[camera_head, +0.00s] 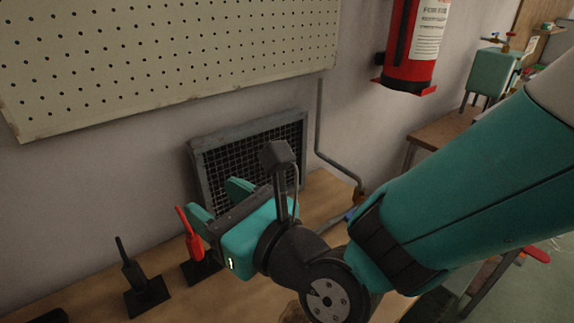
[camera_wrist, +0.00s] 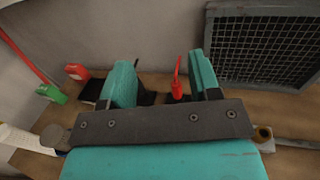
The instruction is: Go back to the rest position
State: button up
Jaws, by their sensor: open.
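My gripper (camera_head: 217,200) is open and empty above the wooden bench, its two teal fingers spread apart. In the wrist view the gripper (camera_wrist: 161,65) shows both fingers with a clear gap. A red upright form (camera_head: 192,240) with a thin tip stands on a black base near the fingers. In the wrist view the red form (camera_wrist: 177,85) shows between the fingers, beyond them. A similar black form (camera_head: 131,268) stands on its own base to the left. No sock can be made out in either view.
A framed mesh grille (camera_head: 250,150) leans on the wall behind the gripper. A pegboard (camera_head: 170,50) and a red fire extinguisher (camera_head: 412,45) hang above. A red item (camera_wrist: 77,71) and a green item (camera_wrist: 51,93) show at the left in the wrist view. The bench (camera_head: 95,285) has bare patches.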

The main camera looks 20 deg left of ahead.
jog(key=shift+w, duration=0.1)
dwell(0.3)
jog(key=w+d+r+n+g+h, duration=0.15)
jog(key=d+n+h, duration=0.25)
jog(key=d+n, duration=0.4)
jog(key=w+d+r+n+g+h, duration=0.1)
jog(key=w+d+n+g+h, duration=0.15)
jog(key=d+n, duration=0.65)
jog(key=s+d+n+g+h, duration=0.1)
jog(key=s+d+n+h, duration=0.2)
jog(key=d+n, duration=0.3)
jog(key=s+d+n+g+h+p, duration=0.1)
jog(key=s+d+n+h, duration=0.2)
jog(key=d, duration=0.8)
jog(key=s+n, duration=0.2)
jog(key=n, duration=0.1)
jog(key=shift+f, duration=0.2)
